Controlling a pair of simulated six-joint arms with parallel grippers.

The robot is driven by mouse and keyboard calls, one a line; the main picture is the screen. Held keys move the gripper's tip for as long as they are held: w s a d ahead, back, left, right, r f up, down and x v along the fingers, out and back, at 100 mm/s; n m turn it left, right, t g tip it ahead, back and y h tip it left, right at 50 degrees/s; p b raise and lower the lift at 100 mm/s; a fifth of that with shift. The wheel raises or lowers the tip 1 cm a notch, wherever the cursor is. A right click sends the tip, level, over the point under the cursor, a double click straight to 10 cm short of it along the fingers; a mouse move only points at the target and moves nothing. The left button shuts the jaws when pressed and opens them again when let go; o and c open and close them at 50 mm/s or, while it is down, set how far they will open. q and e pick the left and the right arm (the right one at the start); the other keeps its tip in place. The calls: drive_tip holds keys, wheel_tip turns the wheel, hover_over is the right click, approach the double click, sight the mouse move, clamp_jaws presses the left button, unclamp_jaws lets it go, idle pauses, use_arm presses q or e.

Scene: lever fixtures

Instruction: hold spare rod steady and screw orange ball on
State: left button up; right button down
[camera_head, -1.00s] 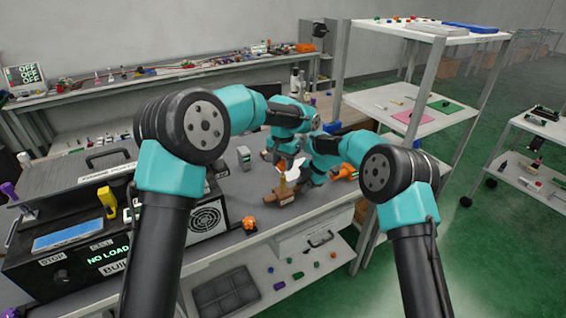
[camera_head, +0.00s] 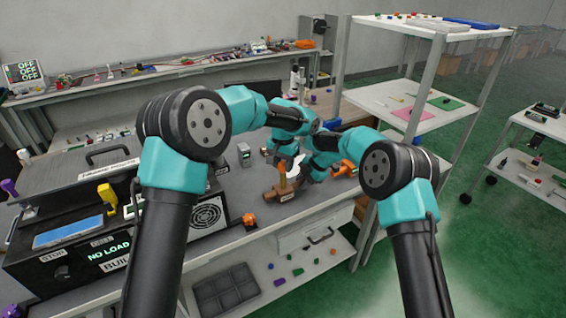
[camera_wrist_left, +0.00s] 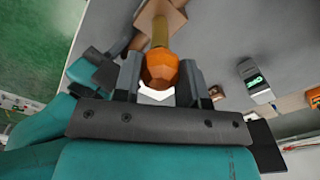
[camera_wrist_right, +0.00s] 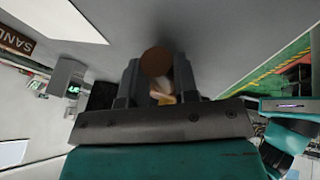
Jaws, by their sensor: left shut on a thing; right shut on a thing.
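The orange ball (camera_wrist_left: 160,68) sits between the fingers of my left gripper (camera_wrist_left: 160,80) in the left wrist view, and the gripper is shut on it. A brass-coloured rod (camera_wrist_left: 159,32) runs from the ball to a brown block (camera_wrist_left: 168,12). In the head view the brown block (camera_head: 285,194) lies on the bench with an orange-brown piece upright on it. My right gripper (camera_wrist_right: 155,82) is shut on a brown round-ended piece (camera_wrist_right: 156,62), apparently the spare rod. The contact between ball and rod is partly hidden.
A loose orange part (camera_head: 249,219) lies near the bench's front edge. A small grey device (camera_head: 244,154) stands behind the work. The black machine with a NO LOAD display (camera_head: 108,250) is at left. A shelf rack (camera_head: 435,85) stands at right.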

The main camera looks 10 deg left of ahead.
sight(283, 162)
use_arm(q)
drive_tip(key=shift+f, duration=0.2)
drive_tip(key=o, duration=1)
drive_tip(key=shift+r, duration=0.1)
wheel_tip(283, 162, up, 12)
drive_tip(key=shift+f, duration=0.1)
idle(0.7)
